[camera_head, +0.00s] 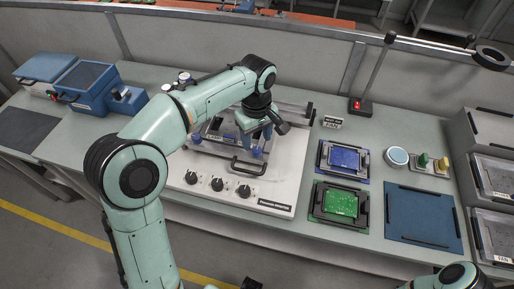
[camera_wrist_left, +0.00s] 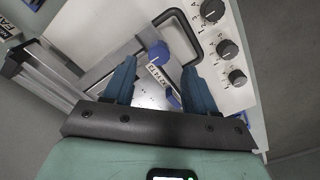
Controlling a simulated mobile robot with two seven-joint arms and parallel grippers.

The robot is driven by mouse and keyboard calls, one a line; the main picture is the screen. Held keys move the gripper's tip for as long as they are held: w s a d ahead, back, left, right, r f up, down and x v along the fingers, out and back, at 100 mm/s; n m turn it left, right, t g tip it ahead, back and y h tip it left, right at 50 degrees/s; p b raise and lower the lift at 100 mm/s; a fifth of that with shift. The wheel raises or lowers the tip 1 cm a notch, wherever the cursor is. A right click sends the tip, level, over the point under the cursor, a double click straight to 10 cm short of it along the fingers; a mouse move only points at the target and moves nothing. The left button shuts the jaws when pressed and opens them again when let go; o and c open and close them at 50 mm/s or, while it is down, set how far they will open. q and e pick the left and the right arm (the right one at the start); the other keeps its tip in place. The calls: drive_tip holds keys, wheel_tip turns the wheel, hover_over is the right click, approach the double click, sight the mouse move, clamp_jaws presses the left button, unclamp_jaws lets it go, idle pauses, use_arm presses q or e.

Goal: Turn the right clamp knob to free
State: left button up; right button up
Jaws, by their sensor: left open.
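The right clamp knob (camera_head: 257,152) is blue and sits at the right side of a metal fixture on the white panel (camera_head: 285,180). In the left wrist view the same knob (camera_wrist_left: 160,52) appears beyond and between the fingertips. Another blue knob (camera_wrist_left: 173,98) shows lower between the fingers. My left gripper (camera_head: 256,138) is over the fixture's right side, pointing down; its open blue fingers also show in the wrist view (camera_wrist_left: 161,66). No object is held between them. Whether a finger touches the right knob cannot be told. My right gripper is not visible.
Black rotary knobs (camera_head: 217,184) and a black handle (camera_head: 248,166) are on the panel's front. A blue board (camera_head: 344,158) and a green board (camera_head: 340,203) lie to the right, near a blue mat (camera_head: 424,215). Blue boxes (camera_head: 86,82) stand at the left.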

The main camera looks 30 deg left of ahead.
sight(257, 150)
use_arm(q)
wheel_tip(257, 150, down, 5)
drive_tip(key=shift+r, duration=0.1)
idle(0.3)
clamp_jaws()
